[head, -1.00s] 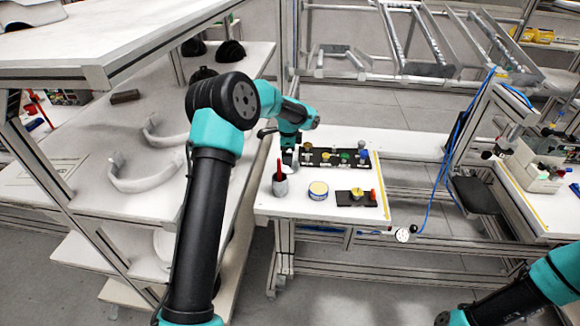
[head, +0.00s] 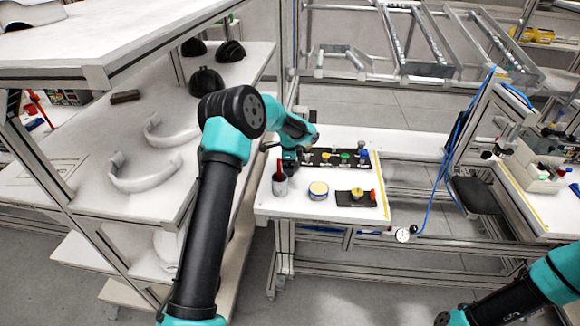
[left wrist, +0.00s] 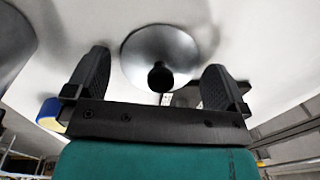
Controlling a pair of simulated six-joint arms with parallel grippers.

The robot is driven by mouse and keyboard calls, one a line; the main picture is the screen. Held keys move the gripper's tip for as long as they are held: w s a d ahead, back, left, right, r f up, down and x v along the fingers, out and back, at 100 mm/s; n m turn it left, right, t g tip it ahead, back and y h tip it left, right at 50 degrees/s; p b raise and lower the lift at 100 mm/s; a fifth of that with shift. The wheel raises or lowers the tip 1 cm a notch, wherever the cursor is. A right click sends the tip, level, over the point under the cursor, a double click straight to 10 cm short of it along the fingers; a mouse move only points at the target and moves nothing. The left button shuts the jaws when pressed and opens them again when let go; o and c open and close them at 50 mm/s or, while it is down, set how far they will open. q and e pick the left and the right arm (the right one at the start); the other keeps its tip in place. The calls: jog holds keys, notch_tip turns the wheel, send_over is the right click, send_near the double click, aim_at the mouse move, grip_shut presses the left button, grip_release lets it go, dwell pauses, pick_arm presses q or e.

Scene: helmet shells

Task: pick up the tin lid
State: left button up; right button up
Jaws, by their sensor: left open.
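The tin lid (left wrist: 178,47) is a round, shiny metal disc with a black knob, seen in the left wrist view. My left gripper (left wrist: 157,68) is open, with one black finger on either side of the knob and nothing held. I cannot tell how much gap is left to the knob. In the head view my left gripper (head: 289,160) is low over the far left part of the white table, and the lid is hidden there behind it. A blue and yellow round tin (head: 318,190) stands nearer on the table. My right gripper is out of view.
A grey cup with a red item (head: 280,186) stands close to the gripper. A black strip with coloured pieces (head: 325,159) lies to the right, and a small dark block with yellow and red parts (head: 356,197) nearer. A shelf with helmet shells (head: 145,172) borders the left.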

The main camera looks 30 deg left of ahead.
pick_arm(q)
jog(key=shift+c, duration=0.3)
jog(key=c, duration=0.7)
